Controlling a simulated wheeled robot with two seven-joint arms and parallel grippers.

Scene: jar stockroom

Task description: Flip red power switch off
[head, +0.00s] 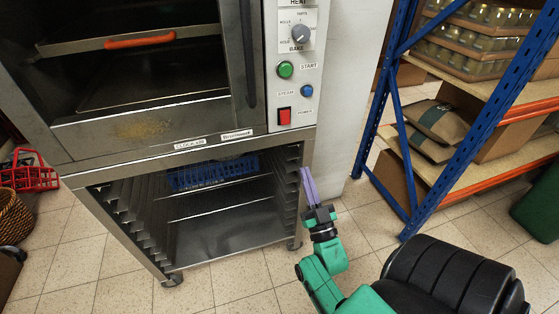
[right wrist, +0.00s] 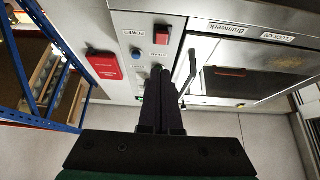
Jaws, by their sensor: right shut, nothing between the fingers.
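The red power switch (head: 284,116) is a small red rocker in a dark frame, low on the oven's control panel, left of the POWER label. Which way it is tipped is too small to tell. It also shows in the right wrist view (right wrist: 162,35), where the panel appears upside down. My right gripper (head: 307,178) has purple-grey fingers that are shut and empty, pointing up, below and a little right of the switch in the head view. In the right wrist view the fingertips (right wrist: 160,72) appear apart from the switch and cover part of the panel. My left gripper is not in view.
A blue button (head: 306,90), a green button (head: 285,70) and a knob (head: 300,33) sit above the switch. The oven door handle (head: 247,50) is left of the panel. A blue-framed shelf (head: 397,100) stands right. A red box (right wrist: 103,65) shows in the right wrist view.

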